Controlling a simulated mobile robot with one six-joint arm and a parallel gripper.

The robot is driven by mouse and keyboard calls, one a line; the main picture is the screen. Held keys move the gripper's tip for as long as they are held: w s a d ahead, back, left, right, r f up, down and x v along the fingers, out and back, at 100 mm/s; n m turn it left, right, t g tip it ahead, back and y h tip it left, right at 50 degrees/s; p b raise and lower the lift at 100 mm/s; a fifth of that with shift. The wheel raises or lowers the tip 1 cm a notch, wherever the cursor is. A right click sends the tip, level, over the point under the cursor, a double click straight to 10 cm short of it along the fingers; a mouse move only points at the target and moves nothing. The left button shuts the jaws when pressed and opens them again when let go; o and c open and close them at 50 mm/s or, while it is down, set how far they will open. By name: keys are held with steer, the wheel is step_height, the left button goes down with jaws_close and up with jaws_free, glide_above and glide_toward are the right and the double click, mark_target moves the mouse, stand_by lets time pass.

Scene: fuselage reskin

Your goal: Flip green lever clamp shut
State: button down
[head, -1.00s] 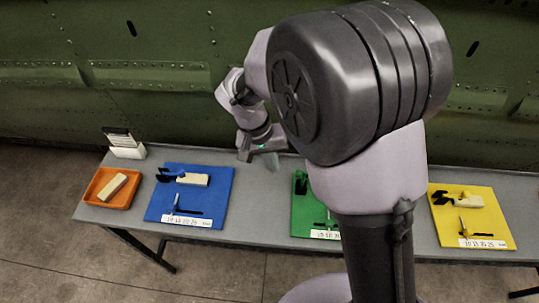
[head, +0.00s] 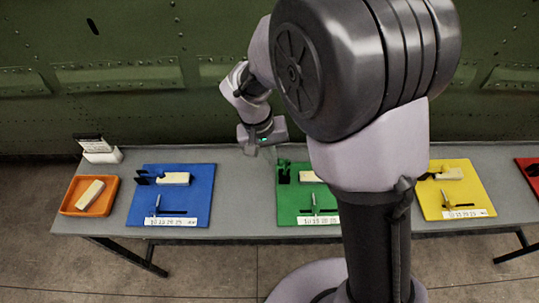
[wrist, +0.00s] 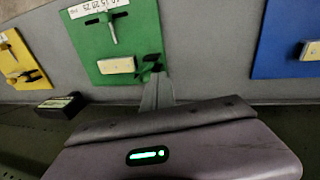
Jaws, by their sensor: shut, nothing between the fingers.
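The green board (head: 293,200) lies on the table, partly hidden behind my arm in the head view. Its lever clamp (head: 284,172) is a dark green and black part at the board's back left, beside a cream block (head: 311,177). In the wrist view the green board (wrist: 137,35) shows the clamp (wrist: 150,66) at its lower right, close to the cream block (wrist: 117,65). My gripper (head: 262,151) is shut and empty, behind and left of the clamp. In the wrist view my gripper's fingers (wrist: 158,86) reach close to the clamp; contact cannot be told.
A blue board (head: 190,192) and an orange tray (head: 75,200) with a block lie to the left. A yellow board (head: 472,195) lies right. A dark box (wrist: 62,105) shows in the wrist view. The green riveted panel (head: 150,110) rises behind the table.

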mark_target(285, 162)
steer(key=shift+d+r+y, duration=0.3)
steer(key=shift+d+y, duration=0.65)
steer(key=shift+y, duration=0.05)
steer(key=shift+d+r+y+p, duration=0.1)
steer(key=shift+d+y+p, duration=0.2)
steer(key=shift+d, duration=0.6)
steer(key=d+y+b, duration=0.1)
steer(key=d, duration=0.1)
steer(key=d+f+y+b, duration=0.1)
steer(key=d+y+b, duration=0.1)
steer(key=shift+s+d+y, duration=0.15)
steer(key=shift+d+y, duration=0.1)
steer(key=shift+y, duration=0.05)
steer(key=shift+f, duration=0.1)
steer(key=shift+a+f+b, duration=0.25)
steer(key=shift+a+b, duration=0.15)
steer(key=shift+a, duration=0.3)
